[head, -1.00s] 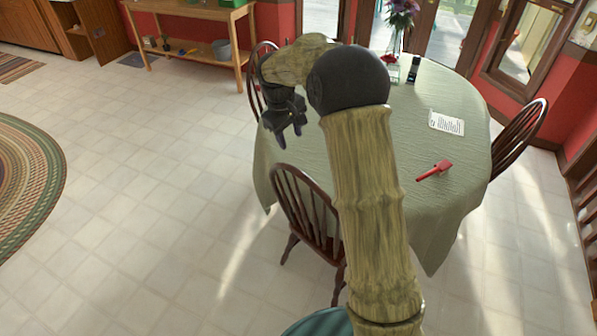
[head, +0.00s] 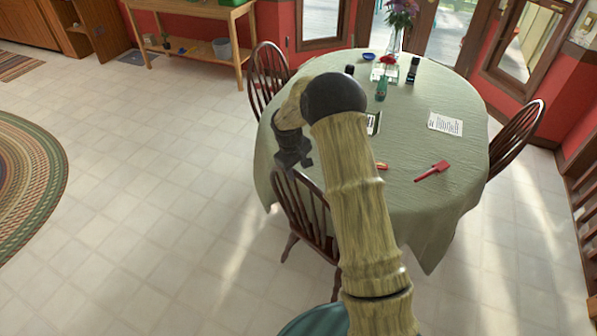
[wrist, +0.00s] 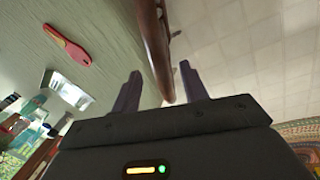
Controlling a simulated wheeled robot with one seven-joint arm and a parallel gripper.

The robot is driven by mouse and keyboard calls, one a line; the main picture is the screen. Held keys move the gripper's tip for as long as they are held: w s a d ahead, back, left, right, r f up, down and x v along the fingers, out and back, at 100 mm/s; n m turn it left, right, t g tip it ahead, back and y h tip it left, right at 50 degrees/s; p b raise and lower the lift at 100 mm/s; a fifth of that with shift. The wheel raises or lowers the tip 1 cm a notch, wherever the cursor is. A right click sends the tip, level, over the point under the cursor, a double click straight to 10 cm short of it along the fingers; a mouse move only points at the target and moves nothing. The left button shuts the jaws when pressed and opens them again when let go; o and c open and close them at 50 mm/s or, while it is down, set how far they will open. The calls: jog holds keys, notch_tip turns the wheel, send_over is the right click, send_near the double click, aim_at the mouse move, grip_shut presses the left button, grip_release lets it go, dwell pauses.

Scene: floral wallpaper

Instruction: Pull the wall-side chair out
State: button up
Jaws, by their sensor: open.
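Dark wooden spindle-back chairs stand around a table (head: 425,195) with a green cloth. One chair (head: 517,138) is at the right, close to the red wall. Another chair (head: 267,72) is at the back left. The near chair (head: 305,220) stands at the table's front left edge, partly hidden by my arm. My gripper (head: 293,164) is open, just at the top of the near chair's back. In the wrist view, a dark wooden chair rail (wrist: 153,45) shows between my open fingers (wrist: 160,70); I cannot tell whether they touch it.
On the table are a red utensil (head: 433,171), a paper sheet (head: 445,123), a flower vase (head: 393,40) and several small items. A wooden shelf (head: 190,50) stands at the back. The tiled floor (head: 130,200) at left is clear up to a braided rug (head: 35,180).

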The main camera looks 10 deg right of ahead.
aim_at(299, 176)
jog(key=shift+w+d+f+p, duration=0.1)
jog(key=shift+d+f+p, duration=0.05)
jog(key=shift+f, duration=0.7)
jog(key=shift+w+d+f+p, duration=0.1)
jog(key=shift+f+p, duration=0.05)
jog(key=shift+f, duration=0.7)
jog(key=shift+c, duration=0.2)
grip_shut()
